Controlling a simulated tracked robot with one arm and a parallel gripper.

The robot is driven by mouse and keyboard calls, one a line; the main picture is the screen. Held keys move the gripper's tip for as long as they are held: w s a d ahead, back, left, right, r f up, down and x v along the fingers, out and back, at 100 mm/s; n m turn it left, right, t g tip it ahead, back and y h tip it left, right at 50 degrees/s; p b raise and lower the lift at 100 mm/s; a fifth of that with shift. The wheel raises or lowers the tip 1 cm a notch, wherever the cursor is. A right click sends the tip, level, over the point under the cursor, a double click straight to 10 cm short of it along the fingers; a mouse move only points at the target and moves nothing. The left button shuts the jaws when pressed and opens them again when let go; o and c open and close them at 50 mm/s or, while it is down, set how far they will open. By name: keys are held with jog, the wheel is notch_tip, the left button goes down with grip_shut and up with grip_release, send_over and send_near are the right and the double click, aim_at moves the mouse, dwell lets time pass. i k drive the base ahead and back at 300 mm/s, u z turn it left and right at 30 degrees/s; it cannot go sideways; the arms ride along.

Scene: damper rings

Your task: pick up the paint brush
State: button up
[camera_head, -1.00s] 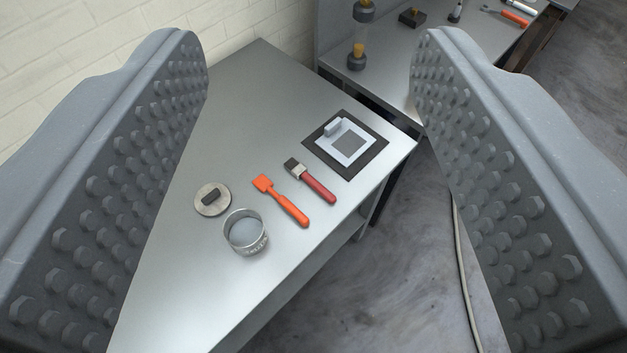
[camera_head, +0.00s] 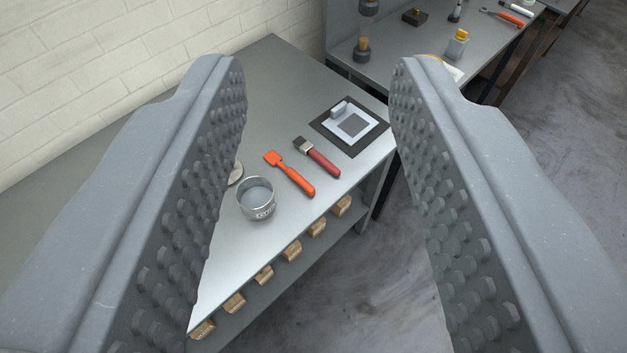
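The paint brush (camera_head: 318,157) has a red handle and a dark head with a metal band. It lies flat on the grey metal table (camera_head: 262,82), between an orange spatula (camera_head: 290,174) and a dark square mat. My gripper (camera_head: 319,75) is open, with its two studded grey fingers wide apart at the left and right of the view. Nothing is between the fingers at close range. The brush appears in the gap between them, lower and farther off, not touched.
A round metal tin (camera_head: 257,199) stands left of the spatula. A disc (camera_head: 235,173) is partly hidden by the left finger. The dark mat (camera_head: 371,145) carries a light plate. Wooden blocks (camera_head: 292,250) sit on a lower shelf. A second table (camera_head: 398,50) stands behind, a brick wall at left.

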aim_at(304, 146)
jog(key=k, duration=0.85)
jog(key=z, duration=0.75)
jog(key=i, duration=2.45)
jog(key=u, duration=0.6)
